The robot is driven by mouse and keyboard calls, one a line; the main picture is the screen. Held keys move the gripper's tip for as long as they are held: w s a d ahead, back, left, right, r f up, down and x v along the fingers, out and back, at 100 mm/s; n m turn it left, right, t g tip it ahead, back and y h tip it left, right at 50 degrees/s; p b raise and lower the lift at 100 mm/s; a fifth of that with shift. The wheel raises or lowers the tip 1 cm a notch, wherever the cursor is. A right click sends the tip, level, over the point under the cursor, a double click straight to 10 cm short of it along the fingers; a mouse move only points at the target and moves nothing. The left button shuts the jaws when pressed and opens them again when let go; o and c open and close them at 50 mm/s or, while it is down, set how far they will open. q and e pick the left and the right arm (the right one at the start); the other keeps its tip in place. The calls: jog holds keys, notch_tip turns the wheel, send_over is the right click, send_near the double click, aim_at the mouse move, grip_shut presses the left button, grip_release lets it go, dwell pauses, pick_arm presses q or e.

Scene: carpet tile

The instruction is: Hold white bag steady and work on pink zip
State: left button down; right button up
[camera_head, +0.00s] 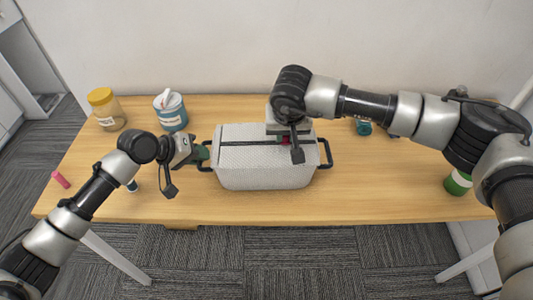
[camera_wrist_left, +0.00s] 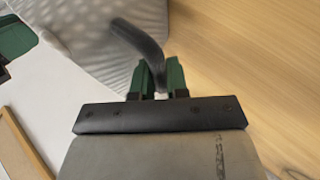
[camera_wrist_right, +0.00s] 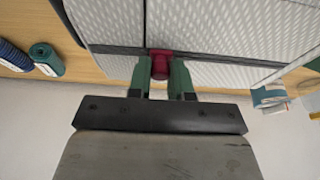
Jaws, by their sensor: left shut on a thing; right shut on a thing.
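The white bag (camera_head: 262,170) stands on the wooden table, with a dark zip line across its top and a black handle at each end. My left gripper (camera_wrist_left: 160,82) is shut on the bag's black handle (camera_wrist_left: 138,42), at the bag's left end in the head view. My right gripper (camera_wrist_right: 160,72) is above the bag and shut on the pink zip pull (camera_wrist_right: 161,64), which sits on the dark zip line. In the head view the pink pull (camera_head: 285,140) is mostly hidden under my right gripper, right of the bag's middle.
On the table (camera_head: 380,195) stand a yellow-lidded jar (camera_head: 107,110) and a blue tub (camera_head: 171,112) at the back left. A pink item (camera_head: 61,180) lies at the left edge. A teal item (camera_head: 363,127) is behind, and a green-and-white container (camera_head: 458,182) stands right.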

aim_at(308, 140)
jog(key=shift+d, duration=2.8)
jog(key=o, duration=0.5)
jog(key=shift+o, duration=0.3)
jog(key=shift+v, duration=2.95)
